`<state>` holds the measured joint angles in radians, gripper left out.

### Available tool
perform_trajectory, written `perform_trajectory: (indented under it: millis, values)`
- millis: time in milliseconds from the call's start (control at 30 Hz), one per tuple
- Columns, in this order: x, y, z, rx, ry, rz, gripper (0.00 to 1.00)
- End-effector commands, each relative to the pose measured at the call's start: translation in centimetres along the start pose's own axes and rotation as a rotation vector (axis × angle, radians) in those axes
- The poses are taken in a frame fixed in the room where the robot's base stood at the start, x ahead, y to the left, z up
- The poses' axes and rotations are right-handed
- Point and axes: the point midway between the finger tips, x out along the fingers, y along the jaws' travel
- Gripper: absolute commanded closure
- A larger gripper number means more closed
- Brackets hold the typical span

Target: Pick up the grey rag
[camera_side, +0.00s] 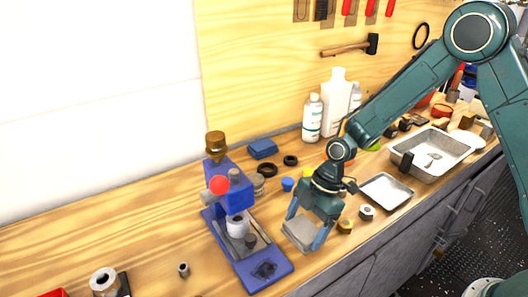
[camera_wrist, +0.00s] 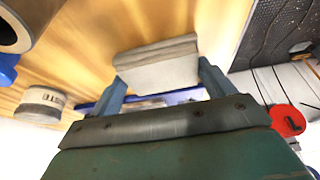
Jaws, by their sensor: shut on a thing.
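The grey rag (camera_side: 299,235) is a folded, block-like pad. It sits between the two blue fingers of my gripper (camera_side: 305,229), near the bench's front edge and just right of the blue press. In the wrist view the rag (camera_wrist: 158,65) spans the gap between the fingertips (camera_wrist: 160,82), with a finger against each end. My gripper is shut on it and points downward. I cannot tell whether the rag's underside touches the wood.
The blue press (camera_side: 245,235) with a red knob stands close on the left. A shallow metal tray (camera_side: 386,191), hex nuts (camera_side: 345,226) and a deep metal pan (camera_side: 447,150) lie to the right. White bottles (camera_side: 335,103) stand behind.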

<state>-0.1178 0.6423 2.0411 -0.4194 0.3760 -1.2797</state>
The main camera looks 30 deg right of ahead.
Motion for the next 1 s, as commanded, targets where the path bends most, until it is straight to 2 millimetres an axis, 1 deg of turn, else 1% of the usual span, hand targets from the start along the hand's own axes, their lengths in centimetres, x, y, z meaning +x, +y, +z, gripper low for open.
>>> perform_trajectory:
  millis: [167,267,467,667,1000]
  values:
    - [-0.5,0.0,-0.2,-0.001,0.000,0.001,0.41]
    - [-1.2,0.1,-0.5,-0.002,0.001,0.003,0.41]
    - [-3.4,0.1,-1.4,-0.002,0.002,0.003,0.41]
    - [-6.9,0.1,-2.9,-0.003,0.002,0.006,0.41]
    - [-13.8,0.1,-5.7,-0.004,0.001,0.005,0.41]
